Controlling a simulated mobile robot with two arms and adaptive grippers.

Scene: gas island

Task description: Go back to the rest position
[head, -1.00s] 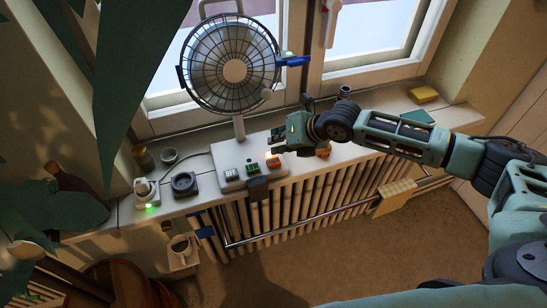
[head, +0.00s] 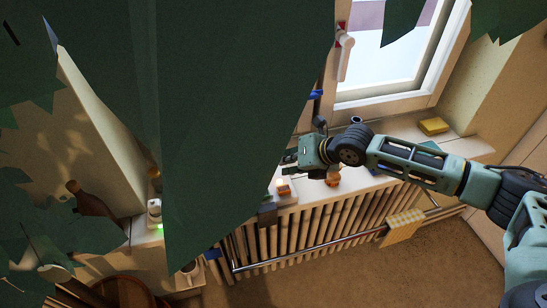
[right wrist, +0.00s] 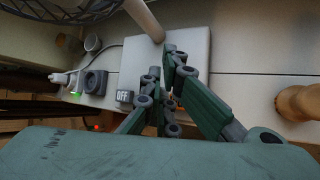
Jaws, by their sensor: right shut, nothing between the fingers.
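My right gripper (head: 287,158) reaches in from the right over the windowsill in the head view. Its fingers are shut and empty; the right wrist view shows them (right wrist: 163,65) in front of the pale switch box (right wrist: 195,50). A small orange block (head: 284,192) on that box sits just below the gripper in the head view, apart from it. My left gripper is not in view.
A large dark green leaf (head: 235,120) hides the fan and much of the sill in the head view. A rounded orange-brown object (head: 333,178) stands under my right wrist. A yellow sponge (head: 434,126) lies farther right. The radiator (head: 330,225) is below the sill.

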